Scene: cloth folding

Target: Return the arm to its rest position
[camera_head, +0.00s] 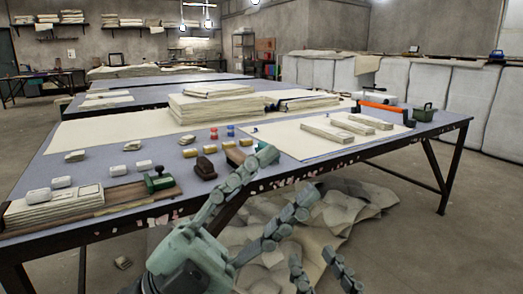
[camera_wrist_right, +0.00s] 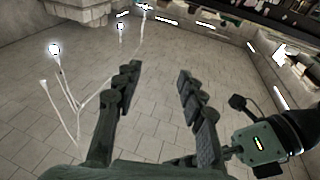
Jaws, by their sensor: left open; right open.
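My left gripper (camera_head: 288,176) reaches up from the bottom of the head view, in front of the table's near edge. Its two fingers are spread apart with nothing between them. My right gripper (camera_head: 313,256) is lower, at the bottom edge, with only its fingers showing. They appear in front of the crumpled pale cloth (camera_head: 364,205) under the table. In the right wrist view, the right gripper (camera_wrist_right: 157,72) has its fingers wide apart and empty, with pale tiles beyond. Folded pale cloth strips (camera_head: 325,132) lie on a flat sheet on the table, apart from both grippers.
Floor (camera_head: 440,245) at the right is clear.

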